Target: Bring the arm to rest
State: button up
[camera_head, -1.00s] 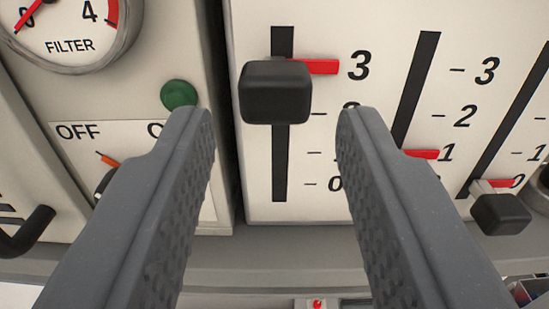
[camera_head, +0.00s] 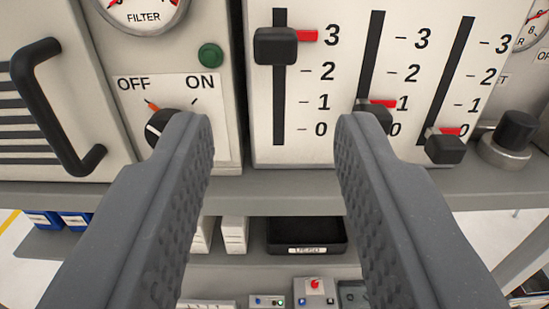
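My gripper (camera_head: 274,130) is open and empty, its two grey fingers spread wide in front of the control panel (camera_head: 300,152). Between and above the fingertips is the left slider knob (camera_head: 275,46), black, high in its slot with its red pointer (camera_head: 307,36) near 3. The gripper is apart from this knob. The middle slider knob (camera_head: 375,117) is partly hidden behind the right finger, its pointer near 1. The right slider knob (camera_head: 445,149) sits low, its pointer near 0.
Left are a rotary switch (camera_head: 160,126) turned toward OFF, a green button (camera_head: 210,55), a FILTER gauge (camera_head: 145,12) and a black handle (camera_head: 45,110). A black round knob (camera_head: 515,133) stands right. Below the panel ledge (camera_head: 280,188) are a black bin (camera_head: 305,236) and small control boxes (camera_head: 314,292).

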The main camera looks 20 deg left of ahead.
jog(key=s+d+f+m+h+b, duration=0.1)
jog(key=d+f+b, duration=0.3)
jog(key=f, duration=0.5)
jog(key=s+d+f+m+g+h+b, duration=0.1)
jog(key=d+f+h+b, duration=0.2)
jog(key=d+f, duration=0.5)
jog(key=s+d+f+m+h+b, duration=0.1)
jog(key=d+f+m+h+b, duration=0.1)
jog(key=d+f+b, duration=0.4)
notch_tip(320, 180, down, 5)
jog(key=shift+d+f, duration=0.15)
jog(key=shift+d, duration=0.15)
